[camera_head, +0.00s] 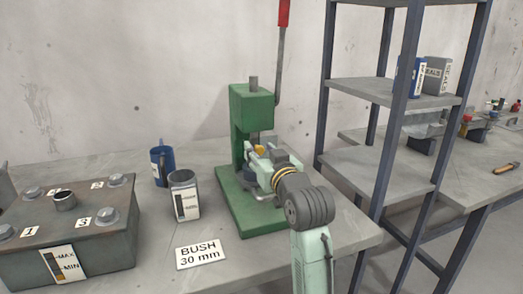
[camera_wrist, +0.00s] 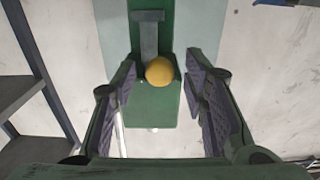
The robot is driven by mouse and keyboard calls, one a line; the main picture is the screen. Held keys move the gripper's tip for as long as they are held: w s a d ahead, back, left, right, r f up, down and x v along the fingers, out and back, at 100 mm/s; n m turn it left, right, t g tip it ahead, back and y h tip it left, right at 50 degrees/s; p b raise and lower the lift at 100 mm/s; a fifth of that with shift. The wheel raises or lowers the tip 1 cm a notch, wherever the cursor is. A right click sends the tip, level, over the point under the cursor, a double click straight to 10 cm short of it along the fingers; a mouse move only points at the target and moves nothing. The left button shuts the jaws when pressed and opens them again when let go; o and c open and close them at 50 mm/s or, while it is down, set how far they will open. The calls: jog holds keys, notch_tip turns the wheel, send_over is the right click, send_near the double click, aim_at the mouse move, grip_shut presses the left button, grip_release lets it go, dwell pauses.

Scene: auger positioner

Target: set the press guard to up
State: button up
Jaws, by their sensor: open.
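The green press (camera_head: 250,110) stands on the grey bench, with a grey ram and a long lever with a red grip (camera_head: 283,12) pointing up. A yellow knob (camera_head: 260,149) shows at the front of the press. In the wrist view the knob (camera_wrist: 159,71) sits between my open fingers, apart from both pads. A pale, see-through panel (camera_wrist: 112,40) behind it looks like the press guard; its edges are hard to make out in the head view. My gripper (camera_head: 262,153) is open at the press front and hides part of its lower area.
A grey cup (camera_head: 185,197), a blue mug (camera_head: 160,165) and a BUSH 30 mm card (camera_head: 201,254) are left of the press. A dark MAX/MIN box (camera_head: 85,235) stands at far left. A shelf rack (camera_head: 365,170) rises close on the right.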

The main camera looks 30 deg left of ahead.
grip_shut()
dwell(0.5)
dwell(0.3)
